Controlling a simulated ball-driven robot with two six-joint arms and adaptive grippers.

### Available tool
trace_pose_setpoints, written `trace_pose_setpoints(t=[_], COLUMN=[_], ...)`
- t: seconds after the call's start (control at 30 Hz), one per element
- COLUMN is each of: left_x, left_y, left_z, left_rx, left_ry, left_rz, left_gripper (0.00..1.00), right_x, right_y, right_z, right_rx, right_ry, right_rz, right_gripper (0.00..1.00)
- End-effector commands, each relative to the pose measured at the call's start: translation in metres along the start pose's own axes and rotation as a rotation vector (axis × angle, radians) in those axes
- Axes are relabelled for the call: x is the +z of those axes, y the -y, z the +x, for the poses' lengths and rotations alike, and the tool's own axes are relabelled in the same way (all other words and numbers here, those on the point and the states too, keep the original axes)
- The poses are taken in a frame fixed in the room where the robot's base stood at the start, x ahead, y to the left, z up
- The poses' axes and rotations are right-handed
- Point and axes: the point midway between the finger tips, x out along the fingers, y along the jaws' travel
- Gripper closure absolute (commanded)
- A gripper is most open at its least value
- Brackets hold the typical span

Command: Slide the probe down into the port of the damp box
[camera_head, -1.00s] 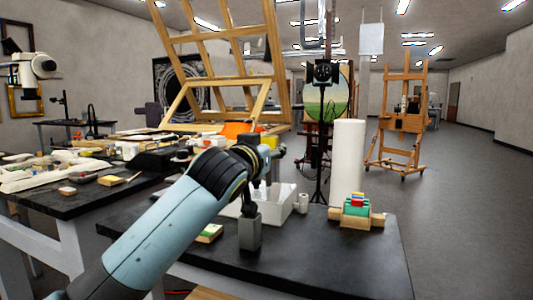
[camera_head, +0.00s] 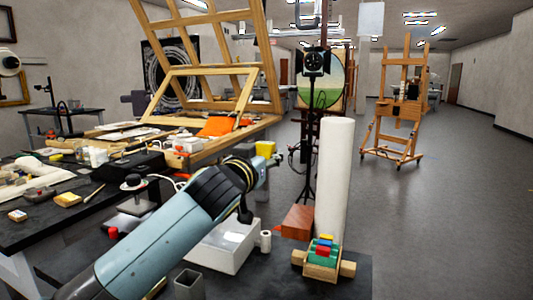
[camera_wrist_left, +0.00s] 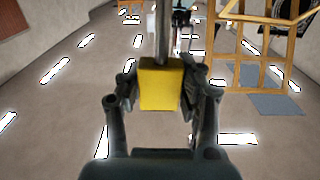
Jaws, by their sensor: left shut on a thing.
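My left gripper (camera_head: 268,163) is shut on the yellow block-shaped head of the probe (camera_head: 265,148), in the air above the bench. In the left wrist view the yellow head (camera_wrist_left: 161,84) sits between the two fingers, with a grey rod running from it. A dark end hangs below the gripper in the head view; the part between is hidden by the gripper. A white box (camera_head: 222,250), which looks like the damp box, stands on the bench below the gripper. I cannot make out its port. The probe is apart from the box. My right gripper is not in view.
A hollow grey square holder (camera_head: 188,284) stands at the front. A white roll (camera_head: 333,185) stands upright at right, beside a wooden cradle with coloured blocks (camera_head: 324,261). A small white cylinder (camera_head: 265,241) is near the box. A red-brown box (camera_head: 297,222) stands behind.

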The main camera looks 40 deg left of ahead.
Motion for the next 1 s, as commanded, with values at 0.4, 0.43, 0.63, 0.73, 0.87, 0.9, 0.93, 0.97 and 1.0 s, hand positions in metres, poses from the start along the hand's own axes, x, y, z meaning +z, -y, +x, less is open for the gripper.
trace_pose_setpoints(t=[0.4, 0.43, 0.63, 0.73, 0.87, 0.9, 0.93, 0.97, 1.0], left_x=[0.011, 0.013, 0.033, 0.044, 0.054, 0.056, 0.058, 0.058, 0.059], left_y=[0.0, 0.0, 0.0, 0.0, 0.0, 0.0, 0.0, 0.0, 0.0], left_z=[0.0, 0.0, 0.0, 0.0, 0.0, 0.0, 0.0, 0.0, 0.0], left_rx=[0.0, 0.0, 0.0, 0.0, 0.0, 0.0, 0.0, 0.0, 0.0], left_ry=[0.001, 0.001, 0.002, 0.002, 0.002, 0.002, 0.002, 0.001, 0.001], left_rz=[0.0, 0.0, 0.0, -0.001, -0.001, -0.001, -0.001, -0.001, -0.001], left_gripper=[0.96, 0.96, 0.96, 0.96, 0.96, 0.96, 0.96, 0.96, 0.96], right_x=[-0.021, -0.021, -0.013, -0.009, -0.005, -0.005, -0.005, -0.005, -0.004], right_y=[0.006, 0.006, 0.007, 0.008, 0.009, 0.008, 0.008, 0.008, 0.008], right_z=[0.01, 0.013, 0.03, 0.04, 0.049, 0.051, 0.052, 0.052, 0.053], right_rx=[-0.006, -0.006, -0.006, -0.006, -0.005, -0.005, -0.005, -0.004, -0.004], right_ry=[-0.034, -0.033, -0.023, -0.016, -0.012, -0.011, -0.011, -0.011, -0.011], right_rz=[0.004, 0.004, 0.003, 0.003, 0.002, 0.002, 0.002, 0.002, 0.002], right_gripper=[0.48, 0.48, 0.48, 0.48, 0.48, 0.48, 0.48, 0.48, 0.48])
